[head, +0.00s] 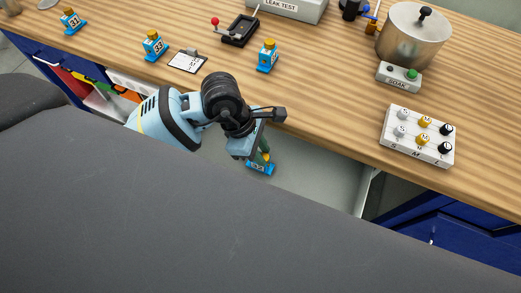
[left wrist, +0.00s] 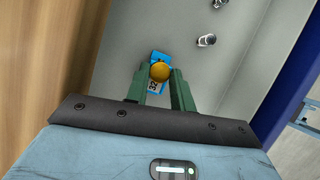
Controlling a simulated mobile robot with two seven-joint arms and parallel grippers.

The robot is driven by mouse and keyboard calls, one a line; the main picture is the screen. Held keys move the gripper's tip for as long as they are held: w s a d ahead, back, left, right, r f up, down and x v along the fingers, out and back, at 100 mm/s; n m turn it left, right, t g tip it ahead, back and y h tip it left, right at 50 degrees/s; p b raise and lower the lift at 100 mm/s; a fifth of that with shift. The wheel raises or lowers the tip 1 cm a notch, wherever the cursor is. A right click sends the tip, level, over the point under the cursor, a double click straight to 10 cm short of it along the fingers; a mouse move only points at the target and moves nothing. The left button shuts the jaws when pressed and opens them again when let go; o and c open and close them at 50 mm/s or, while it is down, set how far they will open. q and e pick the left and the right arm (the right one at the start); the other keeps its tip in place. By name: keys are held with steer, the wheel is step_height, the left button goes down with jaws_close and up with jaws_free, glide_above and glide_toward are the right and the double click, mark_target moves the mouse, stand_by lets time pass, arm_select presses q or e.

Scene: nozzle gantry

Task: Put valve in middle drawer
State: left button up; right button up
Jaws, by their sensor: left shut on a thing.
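A blue valve (head: 262,168) with a yellow cap is between the green fingers of my left gripper (head: 261,152), which is shut on it. In the left wrist view the valve (left wrist: 158,62) shows its yellow cap and a label that seems to read 32, between the fingertips (left wrist: 158,78). The gripper and valve are over or inside an open grey drawer (head: 320,178), the middle one along the table front. I cannot tell whether the valve touches the drawer floor. Two small metal pieces (left wrist: 206,40) lie in the drawer. My right gripper is not in view.
Similar blue valves stand on the wooden table, one (head: 268,57) near the middle and others (head: 154,45) to the left. Another drawer (head: 105,100) with coloured contents stands open at left.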

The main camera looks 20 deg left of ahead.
arm_select(q)
steer(key=shift+f, duration=0.45)
steer(key=shift+f, duration=0.2)
steer(key=o, duration=1)
steer(key=v, duration=1.2)
steer(key=shift+r+p, duration=0.2)
steer(key=shift+p, duration=0.15)
